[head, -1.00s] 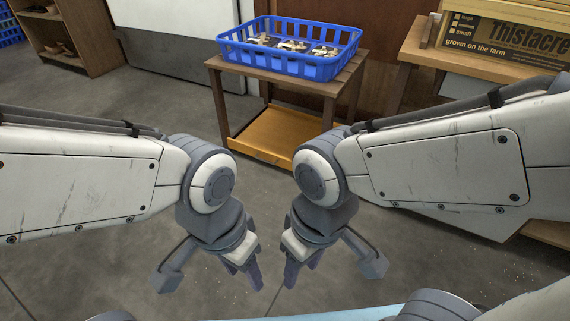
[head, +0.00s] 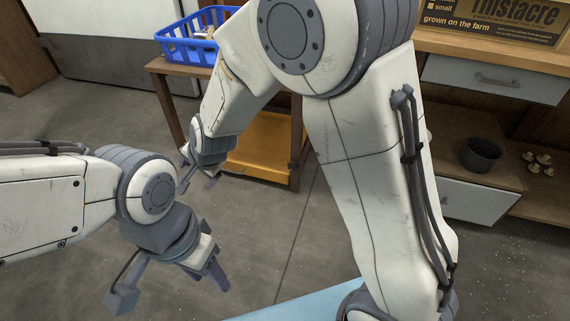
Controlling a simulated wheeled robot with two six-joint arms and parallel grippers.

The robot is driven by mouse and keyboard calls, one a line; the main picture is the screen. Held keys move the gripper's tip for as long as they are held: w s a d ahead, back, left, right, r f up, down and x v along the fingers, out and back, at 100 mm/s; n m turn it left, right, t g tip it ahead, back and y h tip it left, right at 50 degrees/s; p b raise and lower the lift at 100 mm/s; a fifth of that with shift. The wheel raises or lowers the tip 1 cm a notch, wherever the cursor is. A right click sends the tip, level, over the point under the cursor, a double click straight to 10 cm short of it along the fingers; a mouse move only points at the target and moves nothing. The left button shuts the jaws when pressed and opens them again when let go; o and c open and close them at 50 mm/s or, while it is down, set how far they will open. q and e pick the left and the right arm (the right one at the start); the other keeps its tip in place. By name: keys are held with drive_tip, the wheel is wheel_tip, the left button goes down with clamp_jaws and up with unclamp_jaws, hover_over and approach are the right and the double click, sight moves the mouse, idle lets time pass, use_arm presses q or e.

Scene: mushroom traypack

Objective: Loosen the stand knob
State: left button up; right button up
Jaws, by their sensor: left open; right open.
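The wooden stand (head: 165,66) is at the upper middle of the head view, partly hidden behind my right arm. A small dark spot (head: 292,165) shows on its right front leg; it is too small to tell whether this is the knob. My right gripper (head: 198,180) is open and appears empty, in front of the stand's left part in the picture; its distance from the stand cannot be told. My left gripper (head: 213,274) is open and empty over the floor at the lower left, apart from the stand.
A blue crate (head: 187,52) sits on the stand, its right side hidden by my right arm. An orange-brown lower shelf (head: 258,148) is beneath. At right, a workbench (head: 490,58) bears a printed box (head: 500,20); a dark pot (head: 481,154) stands below. Floor at centre is clear.

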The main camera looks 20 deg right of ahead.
sight(293, 168)
drive_tip(key=w+d+f+m+t+h+b, duration=0.2)
drive_tip(key=w+d+f+m+t, duration=0.15)
drive_tip(key=w+f+m, duration=0.5)
drive_tip(key=w+d+f+m+t+h+b, duration=0.2)
drive_tip(key=w+d+f+m, duration=0.2)
drive_tip(key=w+f+m, duration=0.45)
drive_tip(key=d+f+m+t+h+b, duration=0.45)
drive_tip(key=d+f+m+h, duration=0.55)
drive_tip(key=d+f+m, duration=0.8)
drive_tip(key=w+d+n+b, duration=0.1)
drive_tip(key=w+d+b, duration=0.1)
drive_tip(key=w+d+n+b, duration=0.1)
drive_tip(key=w+d+b, duration=0.2)
drive_tip(key=w+d, duration=0.1)
drive_tip(key=shift+w+d+r+n+g+b, duration=0.1)
drive_tip(key=shift+w+r+n+g+b, duration=0.2)
drive_tip(key=shift+w+n+g+b, duration=0.1)
drive_tip(key=shift+b+x, duration=0.3)
drive_tip(key=shift+x, duration=0.45)
use_arm(q)
wheel_tip(293, 168, down, 16)
use_arm(e)
drive_tip(key=shift+r, duration=0.2)
use_arm(q)
drive_tip(key=shift+d+r, duration=0.1)
use_arm(e)
drive_tip(key=shift+c, duration=0.2)
